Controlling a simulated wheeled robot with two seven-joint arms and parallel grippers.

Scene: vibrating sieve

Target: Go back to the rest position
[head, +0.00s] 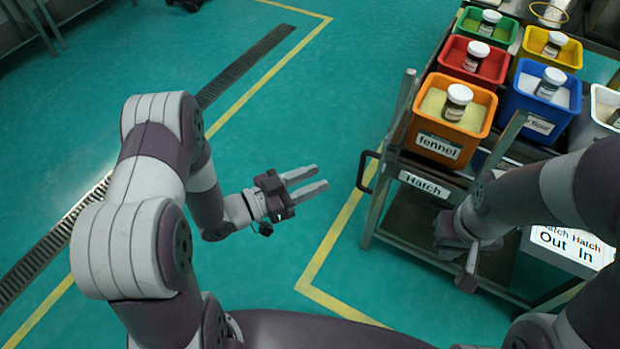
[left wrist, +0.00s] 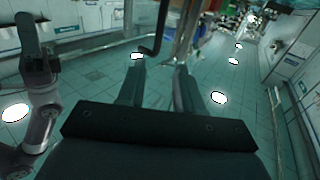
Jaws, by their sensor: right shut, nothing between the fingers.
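My left gripper (head: 320,177) is over the open floor left of the cart, its two fingers apart with nothing between them. In the left wrist view its fingers (left wrist: 161,72) also stand apart and empty. My right gripper (head: 468,270) hangs low in front of the cart, left of the white "Hatch Out In" sign. It is shut and holds nothing; my own arm partly hides it.
The cart (head: 420,180) on the right carries several coloured bins with jars in them, among them the orange "fennel" bin (head: 443,150) and blue bin (head: 512,115). A black handle (head: 363,172) sticks out on its left. Green floor (head: 270,130) at left is clear.

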